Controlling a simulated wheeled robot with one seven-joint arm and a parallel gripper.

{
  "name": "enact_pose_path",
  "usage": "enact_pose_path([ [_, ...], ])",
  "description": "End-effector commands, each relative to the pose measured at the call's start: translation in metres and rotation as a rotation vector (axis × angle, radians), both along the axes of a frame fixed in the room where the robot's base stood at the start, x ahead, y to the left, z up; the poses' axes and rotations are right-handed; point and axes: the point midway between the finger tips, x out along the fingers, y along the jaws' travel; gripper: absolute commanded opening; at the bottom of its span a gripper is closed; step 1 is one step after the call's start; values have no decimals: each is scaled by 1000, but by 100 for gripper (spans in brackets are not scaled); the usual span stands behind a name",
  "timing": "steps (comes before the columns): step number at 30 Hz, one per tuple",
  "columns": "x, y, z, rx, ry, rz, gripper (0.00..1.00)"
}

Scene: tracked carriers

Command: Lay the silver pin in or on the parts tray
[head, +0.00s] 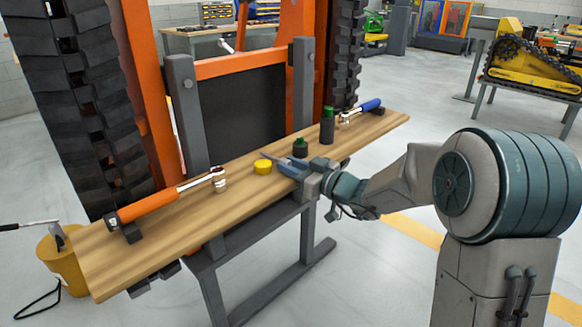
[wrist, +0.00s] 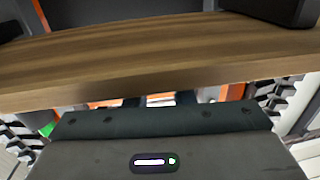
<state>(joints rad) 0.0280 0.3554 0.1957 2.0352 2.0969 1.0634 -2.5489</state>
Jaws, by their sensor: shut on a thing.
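My gripper (head: 286,166) is over the wooden bench top, near its front edge and just right of a yellow round tin. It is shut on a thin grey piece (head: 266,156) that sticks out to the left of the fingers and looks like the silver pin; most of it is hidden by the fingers. In the wrist view the dark gripper body fills the bottom, and the fingers and held piece cannot be seen. I cannot make out the parts tray in either view.
The bench top (head: 115,262) holds an orange-handled tool (head: 150,205), a silver socket (head: 219,181), the yellow tin (head: 263,167), a short dark jar (head: 300,148), a dark green bottle (head: 327,128) and a blue-handled tool (head: 370,105). A yellow bucket (head: 62,265) stands at the left end.

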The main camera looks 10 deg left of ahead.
Motion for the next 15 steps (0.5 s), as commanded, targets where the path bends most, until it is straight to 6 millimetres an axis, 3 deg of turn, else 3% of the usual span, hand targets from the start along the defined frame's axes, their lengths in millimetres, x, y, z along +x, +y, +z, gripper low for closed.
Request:
enact_pose_path([
  [2,0,0,-3,1,-1,0,1],
  [3,0,0,-3,0,0,0,25],
  [5,0,0,-1,0,0,0,42],
  [15,0,0,0,0,0,0,44],
])
